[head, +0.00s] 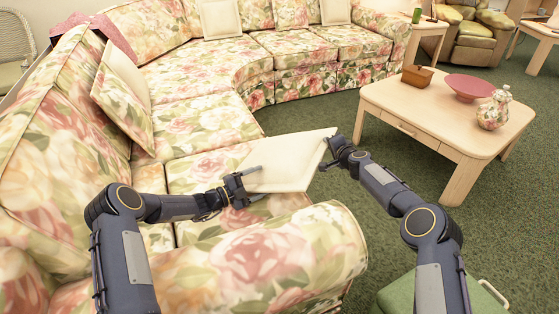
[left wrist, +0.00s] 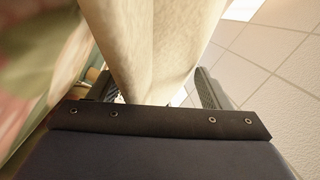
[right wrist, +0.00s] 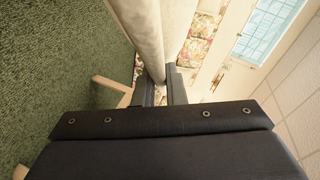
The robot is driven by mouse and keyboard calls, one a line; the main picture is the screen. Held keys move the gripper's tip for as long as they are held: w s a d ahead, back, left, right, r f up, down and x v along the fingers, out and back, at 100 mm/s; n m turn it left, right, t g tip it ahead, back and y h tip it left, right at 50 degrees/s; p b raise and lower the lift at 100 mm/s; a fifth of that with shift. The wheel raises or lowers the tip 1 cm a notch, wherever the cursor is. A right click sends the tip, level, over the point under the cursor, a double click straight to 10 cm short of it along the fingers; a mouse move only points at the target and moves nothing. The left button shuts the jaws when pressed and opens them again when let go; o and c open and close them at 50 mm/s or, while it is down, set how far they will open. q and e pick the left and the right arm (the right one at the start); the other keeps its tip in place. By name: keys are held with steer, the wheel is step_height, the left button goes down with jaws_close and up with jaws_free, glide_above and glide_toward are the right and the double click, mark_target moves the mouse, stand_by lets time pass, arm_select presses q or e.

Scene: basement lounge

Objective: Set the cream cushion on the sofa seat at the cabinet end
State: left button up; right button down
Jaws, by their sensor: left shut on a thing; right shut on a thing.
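The cream cushion (head: 286,163) is held between my two grippers over the near part of the floral sofa, just beyond its near armrest. My left gripper (head: 247,184) is shut on the cushion's left near edge. My right gripper (head: 332,150) is shut on its right edge. The cushion also shows between the fingers in the left wrist view (left wrist: 150,40) and the right wrist view (right wrist: 150,40). It hides part of the sofa seat (head: 190,172). I cannot tell whether it touches the seat. No cabinet is clearly recognisable.
The near armrest (head: 270,262) stands below my arms. A wooden coffee table (head: 436,122) with a red bowl (head: 469,87), a brown box (head: 417,78) and a jar (head: 494,110) stands at the right. A green stool (head: 398,297) is at the lower right. Other cushions (head: 122,103) rest against the sofa back.

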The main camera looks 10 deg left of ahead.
mark_target(273, 165)
arm_select(q)
steer(key=shift+r, duration=0.15)
arm_select(e)
steer(key=shift+a+r, duration=0.1)
steer(key=shift+a, duration=0.05)
arm_select(q)
step_height(273, 165, up, 5)
steer(key=p, duration=0.5)
steer(key=shift+d, duration=0.1)
arm_select(e)
step_height(273, 165, up, 5)
steer(key=shift+s+a+f, duration=0.1)
arm_select(q)
steer(key=shift+d, duration=0.1)
